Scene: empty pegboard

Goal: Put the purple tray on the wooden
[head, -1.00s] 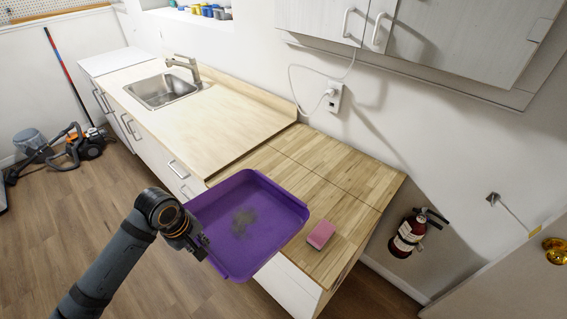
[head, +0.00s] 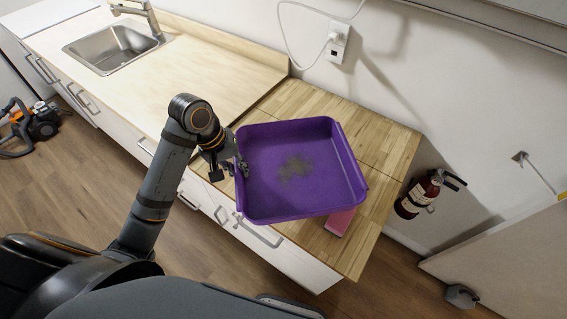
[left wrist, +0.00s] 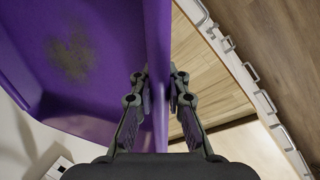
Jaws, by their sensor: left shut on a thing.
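The purple tray (head: 295,190), with a dark smudge on its floor, is held over the wooden counter (head: 385,135) at the right end of the cabinets. My left gripper (head: 238,166) is shut on the tray's left wall in the head view. In the left wrist view the fingers (left wrist: 158,90) pinch the tray wall (left wrist: 158,50), with the tray floor (left wrist: 90,60) to the left. I cannot tell whether the tray's underside touches the counter. A pink block (head: 340,222) lies on the wood, partly hidden under the tray's lower right edge. My right gripper is not in view.
A paler counter (head: 200,70) with a sink (head: 112,48) adjoins on the left. A wall outlet with a plugged cord (head: 338,42) is behind. A fire extinguisher (head: 420,195) hangs right of the counter. Bare wood shows behind and right of the tray.

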